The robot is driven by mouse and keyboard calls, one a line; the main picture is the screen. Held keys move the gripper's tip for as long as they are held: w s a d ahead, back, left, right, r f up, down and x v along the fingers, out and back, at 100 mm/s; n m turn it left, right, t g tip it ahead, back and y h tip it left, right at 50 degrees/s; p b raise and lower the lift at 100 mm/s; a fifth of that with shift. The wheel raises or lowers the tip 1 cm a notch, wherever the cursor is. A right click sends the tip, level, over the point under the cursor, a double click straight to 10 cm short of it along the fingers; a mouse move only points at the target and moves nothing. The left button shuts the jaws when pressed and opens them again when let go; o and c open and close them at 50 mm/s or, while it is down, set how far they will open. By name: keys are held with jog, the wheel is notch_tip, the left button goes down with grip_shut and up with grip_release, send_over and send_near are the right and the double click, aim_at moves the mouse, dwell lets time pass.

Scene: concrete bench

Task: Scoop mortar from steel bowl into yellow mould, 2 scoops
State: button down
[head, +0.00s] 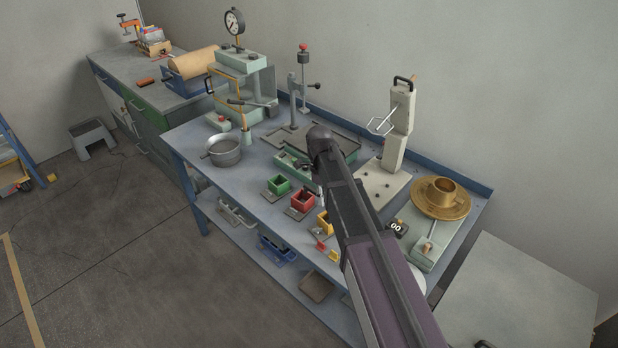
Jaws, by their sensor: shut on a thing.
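The steel bowl (224,157) stands upright near the left end of the blue bench; its contents are too small to tell. The yellow mould (322,224) stands near the front edge, partly hidden by my arm. A red mould (302,202) and a green mould (278,185) stand in a row to its left. My gripper (304,166) is at the end of my arm, over the middle of the bench, right of the bowl and behind the moulds. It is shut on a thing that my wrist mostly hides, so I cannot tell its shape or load.
A press with a round gauge (234,22) stands behind the bowl. A tall grey-white device (397,125) and a brass flow table (441,198) are on the right. A dark shallow tray (338,150) lies behind my wrist. The front left of the bench is clear.

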jog(key=w+a, duration=0.4)
jog(key=w, duration=0.4)
jog(key=shift+a, duration=0.2)
jog(key=shift+d+r, duration=0.15)
jog(key=shift+s+d+r+n+t+y+b, duration=0.25)
jog(key=shift+s+d+t+y, duration=0.45)
jog(key=shift+y, duration=0.75)
jog(key=shift+s+d+r+n+t+y+b, duration=0.1)
jog(key=shift+s+d+r+t+y+b, duration=0.2)
jog(key=shift+d+t+y, duration=0.85)
jog(key=shift+s+d+r+n+t+y+b, duration=0.15)
jog(key=shift+s+d+t+y+b, duration=0.3)
jog(key=shift+t+y, duration=1)
jog(key=shift+s+g+y, duration=0.15)
jog(key=shift+g+y, duration=0.2)
jog(key=shift+g, duration=0.05)
jog(key=shift+s, duration=0.15)
